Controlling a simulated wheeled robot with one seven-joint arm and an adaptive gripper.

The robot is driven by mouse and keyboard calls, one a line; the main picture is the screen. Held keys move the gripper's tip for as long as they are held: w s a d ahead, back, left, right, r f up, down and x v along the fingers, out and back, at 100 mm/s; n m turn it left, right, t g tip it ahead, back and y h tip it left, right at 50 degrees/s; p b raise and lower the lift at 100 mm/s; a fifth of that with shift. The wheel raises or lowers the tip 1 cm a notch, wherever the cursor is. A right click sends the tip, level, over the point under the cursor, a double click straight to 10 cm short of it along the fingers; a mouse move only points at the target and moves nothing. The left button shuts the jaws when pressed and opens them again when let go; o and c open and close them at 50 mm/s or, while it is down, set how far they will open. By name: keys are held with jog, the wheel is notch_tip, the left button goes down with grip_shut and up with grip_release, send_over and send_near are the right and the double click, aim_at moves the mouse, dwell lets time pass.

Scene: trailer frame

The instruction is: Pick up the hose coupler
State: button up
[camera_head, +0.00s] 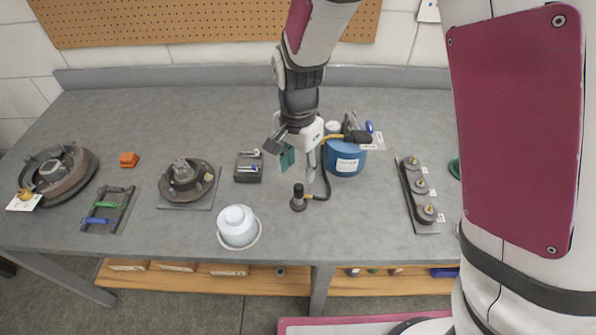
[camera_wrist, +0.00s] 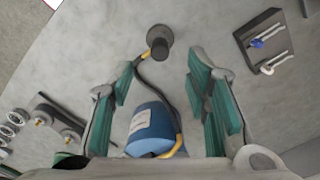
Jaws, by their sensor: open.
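The hose coupler (camera_head: 298,199) is a dark upright cylinder on a wider round base on the grey bench. A black hose with a yellow end runs from it toward the blue canister (camera_head: 346,162). In the wrist view the coupler (camera_wrist: 159,42) appears beyond the fingertips, roughly centred between them. My gripper (camera_head: 300,168) is open above the bench, behind the coupler in the head view and apart from it. Its green-padded fingers also show in the wrist view (camera_wrist: 160,82), with nothing held between them. The blue canister (camera_wrist: 152,128) shows below, between the fingers.
A white lidded pot (camera_head: 238,226) stands left of the coupler, nearer the front edge. A dark tray with small tools (camera_head: 248,174) and a hub on a plate (camera_head: 187,181) lie left. A rack with several round pieces (camera_head: 418,192) is right. Bare bench lies right of the coupler.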

aim_at(299, 186)
jog(key=shift+w+d+f, duration=0.1)
jog(key=shift+f, duration=3.75)
grip_shut()
